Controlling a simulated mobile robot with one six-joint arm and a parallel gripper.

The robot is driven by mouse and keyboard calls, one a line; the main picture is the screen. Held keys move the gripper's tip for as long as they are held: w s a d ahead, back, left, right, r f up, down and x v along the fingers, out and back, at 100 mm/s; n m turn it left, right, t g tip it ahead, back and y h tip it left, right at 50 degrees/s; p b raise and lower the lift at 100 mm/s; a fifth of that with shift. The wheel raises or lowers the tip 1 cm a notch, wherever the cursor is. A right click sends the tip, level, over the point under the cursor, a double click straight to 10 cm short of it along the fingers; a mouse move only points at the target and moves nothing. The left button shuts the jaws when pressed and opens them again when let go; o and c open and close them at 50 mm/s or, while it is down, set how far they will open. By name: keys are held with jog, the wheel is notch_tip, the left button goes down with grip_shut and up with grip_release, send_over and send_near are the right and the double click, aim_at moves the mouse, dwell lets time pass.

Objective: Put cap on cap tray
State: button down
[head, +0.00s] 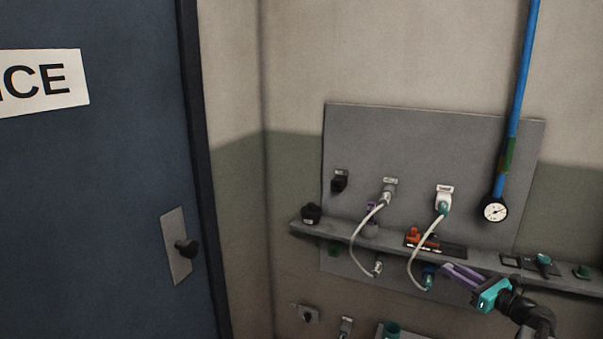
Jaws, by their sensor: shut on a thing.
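My gripper (445,268) reaches in from the lower right, with purple fingers and a teal body. Its fingers point left and are shut on a small dark blue piece (430,271), which looks like the cap. This piece is just above the teal end (428,284) of the right white cable; whether they touch is too small to tell. On the grey shelf (325,233) to the right is a small dark square tray (510,262) that may be the cap tray; no cap shows in it. A black tray (455,250) behind the gripper bears orange pieces (415,236).
A grey wall panel (430,140) carries sockets, two looping white cables (356,240) and a gauge (495,211) under a blue pipe (522,80). A blue door (90,200) is left.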

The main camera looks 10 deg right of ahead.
jog(key=w+a+f+n+g+y, duration=0.1)
jog(key=w+a+n+g+y, duration=0.15)
jog(key=a, duration=0.95)
jog(key=w+a+f+n+g+y, duration=0.1)
jog(key=w+a+f+y, duration=0.15)
jog(key=a, duration=0.85)
jog(key=w+a+n+g+y, duration=0.1)
jog(key=w+a+n+y, duration=0.15)
jog(key=a, duration=0.95)
jog(key=s+a+n+g+y, duration=0.1)
jog(key=s+a+g, duration=0.1)
jog(key=a, duration=0.6)
jog(key=shift+s+a+f+n+y, duration=0.3)
jog(key=shift+s+a+f+y, duration=0.1)
jog(key=shift+s, duration=0.25)
jog(key=shift+f, duration=0.1)
jog(key=shift+s+d+f, duration=0.1)
jog(key=shift+f, duration=0.15)
jog(key=shift+s, duration=0.1)
